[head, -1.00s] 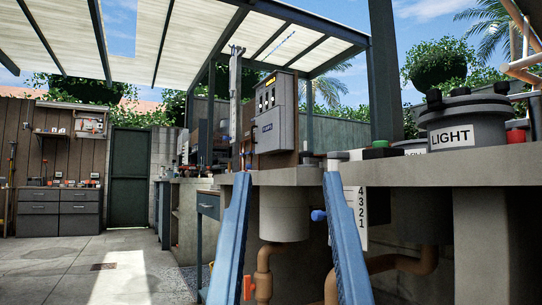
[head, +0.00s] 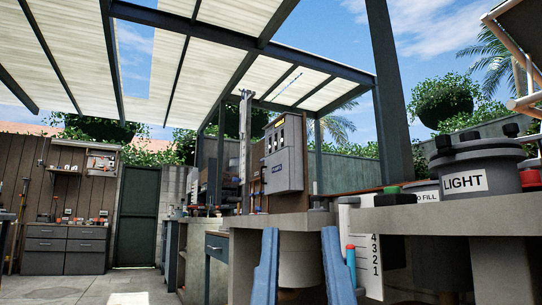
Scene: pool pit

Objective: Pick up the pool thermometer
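I cannot make out the pool thermometer with certainty. A small upright light-blue piece with a red top (head: 350,256) shows just right of my right finger, in front of a white numbered scale (head: 371,262); it is too small to identify. My gripper (head: 300,230) shows as two blue fingers rising from the bottom edge in the head view. They stand apart with nothing held between them. Behind the gap are the counter's edge and a grey cylinder (head: 301,262) under it.
A concrete counter (head: 450,219) runs across the right, with a grey drum marked LIGHT (head: 478,165) on it. A grey control box (head: 284,152) stands behind. Drawer cabinets (head: 65,248) and a green door (head: 137,215) are at the far left. The left floor is open.

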